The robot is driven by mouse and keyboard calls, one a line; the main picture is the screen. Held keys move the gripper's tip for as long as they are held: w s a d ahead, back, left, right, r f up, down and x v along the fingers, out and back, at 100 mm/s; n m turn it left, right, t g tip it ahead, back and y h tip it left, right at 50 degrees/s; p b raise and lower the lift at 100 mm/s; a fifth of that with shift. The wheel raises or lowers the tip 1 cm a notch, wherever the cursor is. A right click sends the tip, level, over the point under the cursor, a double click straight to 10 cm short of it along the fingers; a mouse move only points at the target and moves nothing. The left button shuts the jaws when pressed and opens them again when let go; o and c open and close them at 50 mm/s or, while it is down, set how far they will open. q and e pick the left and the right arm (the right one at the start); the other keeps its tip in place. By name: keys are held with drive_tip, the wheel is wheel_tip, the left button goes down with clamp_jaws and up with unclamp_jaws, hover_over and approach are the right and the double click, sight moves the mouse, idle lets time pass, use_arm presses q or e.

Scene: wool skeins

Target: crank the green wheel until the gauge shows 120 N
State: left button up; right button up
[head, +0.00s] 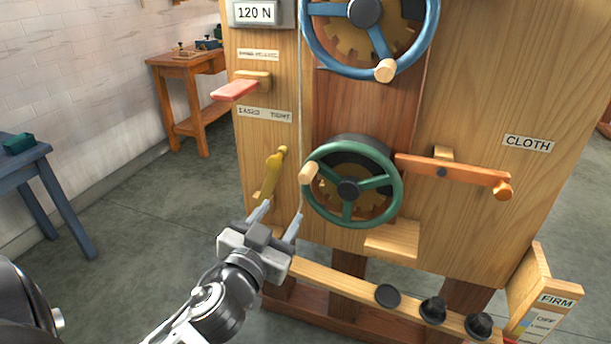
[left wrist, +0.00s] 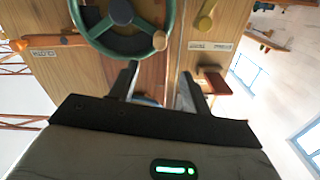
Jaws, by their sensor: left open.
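The green wheel (head: 392,203) is mounted on the wooden panel, with a pale wooden crank knob (head: 309,172) at its upper left rim. The gauge (head: 255,13) at the top left reads 120 N. My left gripper (head: 279,214) is open and empty, below and left of the knob and apart from it. In the left wrist view the green wheel (left wrist: 92,38) and its knob (left wrist: 160,40) show beyond the two open fingers (left wrist: 159,82). My right gripper is in neither view.
A blue wheel (head: 433,35) is above, a yellow lever (head: 271,172) left of the green wheel, and a red lever (head: 236,90) higher up. An orange bar (head: 460,172) is at right. Below are a wooden ledge (head: 393,240) and a rail with black knobs (head: 388,296).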

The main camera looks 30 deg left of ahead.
sight(304, 179)
use_arm(q)
drive_tip(key=p+x, duration=0.2)
drive_tip(key=x, duration=1.3)
drive_tip(key=shift+a+f, duration=0.1)
drive_tip(key=shift+a, duration=0.05)
